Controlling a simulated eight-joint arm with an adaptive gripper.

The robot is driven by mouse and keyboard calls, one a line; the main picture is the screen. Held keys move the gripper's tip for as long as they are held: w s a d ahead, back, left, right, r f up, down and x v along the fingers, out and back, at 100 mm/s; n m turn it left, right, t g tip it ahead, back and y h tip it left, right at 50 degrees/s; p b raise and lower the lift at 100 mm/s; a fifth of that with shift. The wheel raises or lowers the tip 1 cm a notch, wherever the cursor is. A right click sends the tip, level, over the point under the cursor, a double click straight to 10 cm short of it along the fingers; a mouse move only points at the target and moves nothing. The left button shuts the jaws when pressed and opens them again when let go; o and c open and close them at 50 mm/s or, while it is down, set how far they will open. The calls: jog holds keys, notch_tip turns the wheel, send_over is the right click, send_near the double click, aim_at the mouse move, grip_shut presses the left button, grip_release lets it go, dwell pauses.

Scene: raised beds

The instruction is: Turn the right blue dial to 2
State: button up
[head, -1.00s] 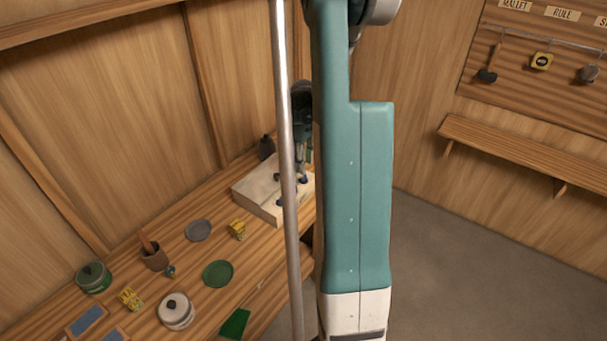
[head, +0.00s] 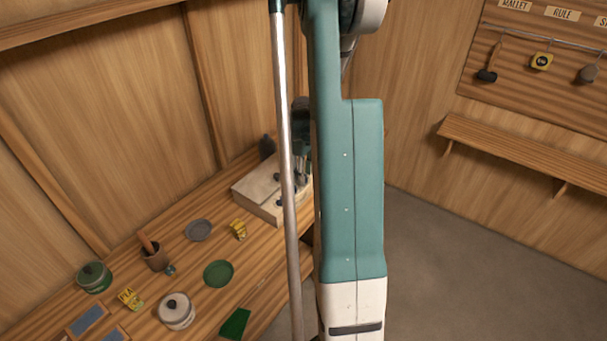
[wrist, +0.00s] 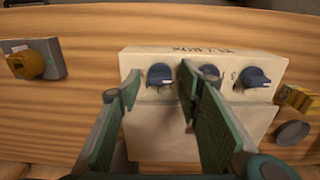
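A pale box (head: 249,192) stands at the far end of the bench. In the wrist view it (wrist: 150,143) carries three blue dials in a row. The left one in that picture (wrist: 160,75) lies between my fingers; the box appears reversed there, so this seems to be the right dial. The middle dial (wrist: 207,73) is partly behind my finger; the other dial (wrist: 254,77) is clear. My gripper (wrist: 158,87) is open, its fingers on either side of the dial, with contact unclear. In the head view my gripper (head: 301,150) is partly hidden by a pole. Dial markings are unreadable.
A yellow block (head: 238,229) and a grey plate (head: 199,230) sit near the box, and a dark bottle (head: 267,147) stands behind it. A grey unit with an orange-yellow knob (wrist: 30,63) is left in the wrist view. Pots and dishes occupy the near bench.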

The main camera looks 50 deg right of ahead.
jog(key=c, duration=0.9)
jog(key=shift+m, duration=0.3)
jog(key=m+b, duration=0.3)
jog(key=shift+f+m, duration=0.15)
jog(key=shift+m, duration=0.25)
jog(key=shift+m+b, duration=1.35)
jog(key=shift+m, duration=0.85)
jog(key=o, duration=0.9)
jog(key=shift+r+n+p, duration=0.2)
jog(key=shift+n+p, duration=0.1)
jog(key=shift+n, duration=0.1)
